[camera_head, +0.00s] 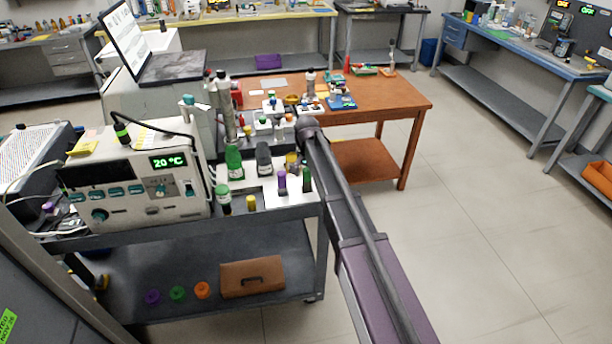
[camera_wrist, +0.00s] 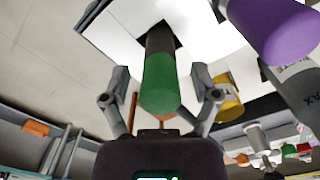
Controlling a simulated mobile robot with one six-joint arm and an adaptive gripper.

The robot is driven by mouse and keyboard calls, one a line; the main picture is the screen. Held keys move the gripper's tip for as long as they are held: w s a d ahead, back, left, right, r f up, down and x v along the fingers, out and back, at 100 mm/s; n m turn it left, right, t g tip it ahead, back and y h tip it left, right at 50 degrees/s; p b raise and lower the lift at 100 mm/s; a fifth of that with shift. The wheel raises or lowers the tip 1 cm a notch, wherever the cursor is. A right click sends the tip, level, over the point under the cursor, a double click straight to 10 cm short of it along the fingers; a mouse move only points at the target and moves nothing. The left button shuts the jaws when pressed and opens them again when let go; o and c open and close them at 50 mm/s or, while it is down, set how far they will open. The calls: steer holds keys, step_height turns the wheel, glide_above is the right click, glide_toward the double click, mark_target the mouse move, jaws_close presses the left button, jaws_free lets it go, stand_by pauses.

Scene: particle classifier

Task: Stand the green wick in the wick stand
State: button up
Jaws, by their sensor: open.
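The green wick (camera_wrist: 158,85), a dark shaft with a green end, stands between the two fingers of my gripper (camera_wrist: 160,80) in the wrist view. Gaps show on both sides, so the open fingers do not grip it. Its dark shaft meets a dark square opening in a white plate (camera_wrist: 112,28), seemingly the wick stand; how deep it sits is hidden. In the head view, a slim green-topped piece (camera_head: 306,174) stands at the cart's right edge, probably the same wick. My gripper cannot be made out there.
A purple-topped piece (camera_wrist: 272,28) and a yellow one (camera_wrist: 228,100) stand close to my right finger in the wrist view. The cart (camera_head: 262,224) also carries several bottles and a device reading 20 °C (camera_head: 140,185). A brown table (camera_head: 385,95) stands behind; the floor on the right is clear.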

steer(key=shift+r, duration=0.2)
step_height(320, 180, up, 12)
steer(key=p, duration=1.2)
stand_by(0.7)
steer(key=s+d+n, duration=0.3)
steer(key=s+d, duration=1.9)
steer(key=s, duration=0.3)
steer(key=shift+s+d+n, duration=0.3)
steer(key=shift+s+d, duration=0.05)
steer(key=shift+d, duration=0.05)
